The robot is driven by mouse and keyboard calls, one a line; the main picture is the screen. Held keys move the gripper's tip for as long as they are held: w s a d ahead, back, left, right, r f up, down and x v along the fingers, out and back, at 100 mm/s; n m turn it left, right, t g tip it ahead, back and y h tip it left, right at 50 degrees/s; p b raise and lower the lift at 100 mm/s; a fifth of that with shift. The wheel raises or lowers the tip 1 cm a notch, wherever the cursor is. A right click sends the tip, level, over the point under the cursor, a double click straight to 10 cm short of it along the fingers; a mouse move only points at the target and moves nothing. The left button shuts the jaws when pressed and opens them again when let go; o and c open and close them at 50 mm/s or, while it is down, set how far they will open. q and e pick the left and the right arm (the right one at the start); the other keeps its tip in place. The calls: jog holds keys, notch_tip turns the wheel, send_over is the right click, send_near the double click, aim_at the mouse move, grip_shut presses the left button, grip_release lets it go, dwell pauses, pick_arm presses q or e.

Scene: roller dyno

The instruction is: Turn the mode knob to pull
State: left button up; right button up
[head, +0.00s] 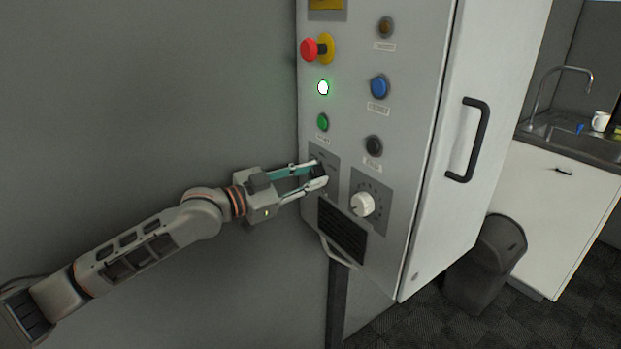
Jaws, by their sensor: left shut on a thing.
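The mode knob (319,172) is a small black knob on a dark grey plate at the lower left of the cabinet's front panel. My left gripper (318,173) reaches it from the left and is shut on it, one finger above and one below. The fingers hide much of the knob and its plate, and the labels are too small to read, so I cannot tell which setting it points to. My right gripper is not in view.
A white dial (362,204) sits just right of the knob, above a black vent grille (342,232). A red emergency button (310,49), a green button (322,122) and a blue button (379,87) are higher up. A black door handle (470,140) projects at right.

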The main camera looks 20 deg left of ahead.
pick_arm(q)
jog(key=shift+m, duration=1.2)
jog(key=o, duration=1.1)
